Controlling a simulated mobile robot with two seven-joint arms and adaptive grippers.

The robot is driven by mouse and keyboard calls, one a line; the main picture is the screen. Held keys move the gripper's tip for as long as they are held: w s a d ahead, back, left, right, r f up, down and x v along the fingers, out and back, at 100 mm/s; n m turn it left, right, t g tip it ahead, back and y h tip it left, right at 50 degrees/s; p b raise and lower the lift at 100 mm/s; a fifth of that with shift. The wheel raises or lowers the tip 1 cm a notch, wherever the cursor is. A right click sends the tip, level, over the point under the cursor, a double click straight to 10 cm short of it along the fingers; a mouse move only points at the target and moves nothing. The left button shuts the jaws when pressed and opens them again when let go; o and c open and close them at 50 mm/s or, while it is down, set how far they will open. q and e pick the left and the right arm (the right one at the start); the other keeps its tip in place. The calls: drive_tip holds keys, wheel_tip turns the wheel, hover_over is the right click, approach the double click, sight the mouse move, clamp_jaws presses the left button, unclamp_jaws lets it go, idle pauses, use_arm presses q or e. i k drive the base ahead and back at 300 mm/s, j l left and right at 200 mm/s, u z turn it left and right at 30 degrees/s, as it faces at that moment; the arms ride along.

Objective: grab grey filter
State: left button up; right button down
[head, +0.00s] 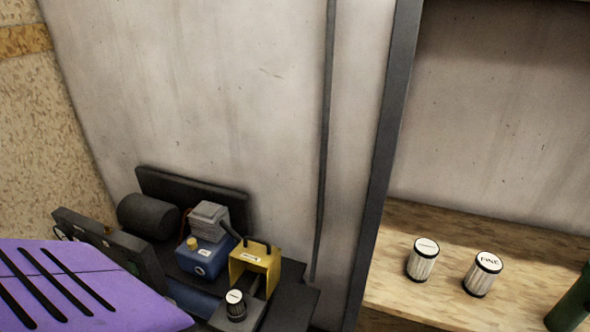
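Two pleated cylindrical filters stand upright on the wooden shelf at the right. The left filter (423,262) is light grey with dark rims and a white labelled top. The right filter (481,278) looks much the same, with larger dark lettering on its white top. A darker grey filter (237,311) with a white top sits on the machine at the lower middle. Which one the task calls the grey filter I cannot tell. Neither of my grippers shows in the head view.
The machine carries a blue container (205,259), a yellow bracket (262,263) and a dark cylinder (147,216). A purple slotted panel (85,285) fills the lower left. A dark post (392,130) borders the wooden shelf (405,219). A green cylinder (575,305) stands at the right edge.

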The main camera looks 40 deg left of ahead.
sight(234, 299)
drive_tip(key=u, duration=1.7)
drive_tip(key=i+j+z, duration=0.1)
drive_tip(key=z, duration=0.3)
drive_tip(key=i+z, duration=0.15)
drive_tip(key=i, duration=0.2)
